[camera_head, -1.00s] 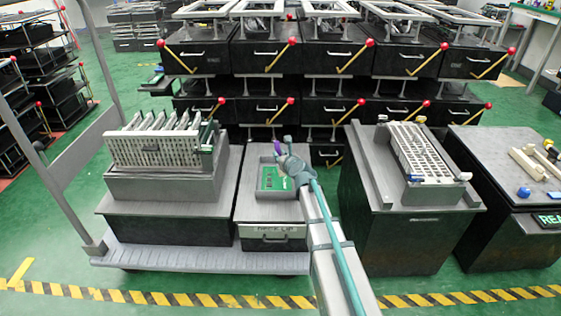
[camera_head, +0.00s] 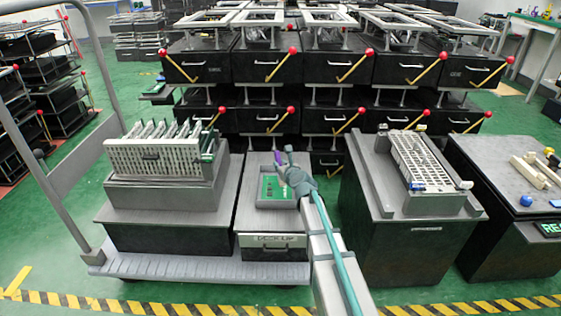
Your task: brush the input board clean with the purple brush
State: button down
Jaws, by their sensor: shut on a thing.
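The green input board (camera_head: 270,187) lies in a grey tray on the middle stand of the trolley. My gripper (camera_head: 284,164) is over the right side of that tray, at the board's upper right. The purple brush (camera_head: 279,158) shows as a small purple piece at my gripper's fingers, and the gripper is shut on it. The brush's lower end is small in the picture, so I cannot tell whether it touches the board. My gripper and wrist hide the tray's right side.
A white slotted rack (camera_head: 160,156) stands left of the tray. Another white rack (camera_head: 425,158) lies on the black cabinet (camera_head: 405,235) at the right. Shelves of black drawers with red-knobbed levers (camera_head: 290,52) stand behind.

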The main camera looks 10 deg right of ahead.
jog(key=s, duration=0.3)
jog(key=s+a+p, duration=0.1)
jog(key=s, duration=0.3)
jog(key=shift+a, duration=0.2)
notch_tip(320, 180, up, 8)
jog(key=p, duration=0.8)
jog(key=shift+p, duration=0.35)
jog(key=shift+w, duration=0.1)
